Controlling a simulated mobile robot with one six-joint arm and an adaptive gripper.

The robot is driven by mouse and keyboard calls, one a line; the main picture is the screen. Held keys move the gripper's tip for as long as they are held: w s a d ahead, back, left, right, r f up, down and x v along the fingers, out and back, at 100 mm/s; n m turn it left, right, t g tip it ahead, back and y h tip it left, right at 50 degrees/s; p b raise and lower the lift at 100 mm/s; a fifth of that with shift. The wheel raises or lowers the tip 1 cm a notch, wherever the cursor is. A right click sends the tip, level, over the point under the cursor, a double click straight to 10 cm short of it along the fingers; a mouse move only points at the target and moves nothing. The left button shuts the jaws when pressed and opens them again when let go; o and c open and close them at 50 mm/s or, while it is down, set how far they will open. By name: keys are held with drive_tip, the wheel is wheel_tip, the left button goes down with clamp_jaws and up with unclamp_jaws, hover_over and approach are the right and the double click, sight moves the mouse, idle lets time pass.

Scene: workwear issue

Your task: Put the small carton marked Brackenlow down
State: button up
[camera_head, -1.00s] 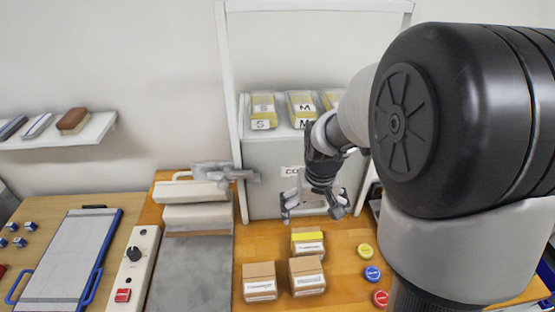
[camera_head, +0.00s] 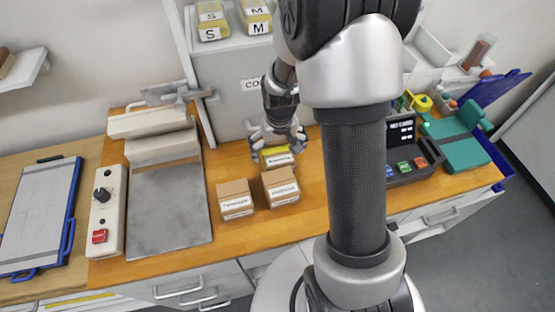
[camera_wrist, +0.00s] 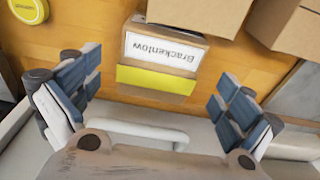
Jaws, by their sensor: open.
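The small carton marked Brackenlow (camera_wrist: 178,50) has a white label and a yellow band, and the label appears upside down in the wrist view. In the head view the carton (camera_head: 278,159) stands on the wooden counter (camera_head: 240,236), behind a plain brown carton. My gripper (camera_wrist: 153,88) is open, with one finger on each side of the Brackenlow carton and a gap visible at both sides. In the head view my gripper (camera_head: 278,140) is just above and behind the carton, partly hiding it.
Two brown cartons, one at left (camera_head: 235,199) and one at right (camera_head: 281,186), stand close in front. A yellow round tin (camera_wrist: 29,9) lies nearby. A grey cabinet (camera_head: 225,90) stands close behind. A grey plate (camera_head: 168,212) lies to the left.

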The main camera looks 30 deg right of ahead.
sight(277, 153)
drive_tip(key=shift+w+d+f+b, duration=0.1)
drive_tip(key=shift+w+f+b, duration=0.1)
drive_tip(key=shift+f, duration=0.7)
drive_tip(key=shift+w+d+f+b, duration=0.1)
drive_tip(key=shift+w+f+b, duration=0.05)
drive_tip(key=shift+f, duration=0.75)
drive_tip(key=shift+f, duration=0.25)
drive_tip(key=shift+c, duration=0.4)
drive_tip(key=c, duration=1.3)
drive_tip(key=shift+r, duration=0.15)
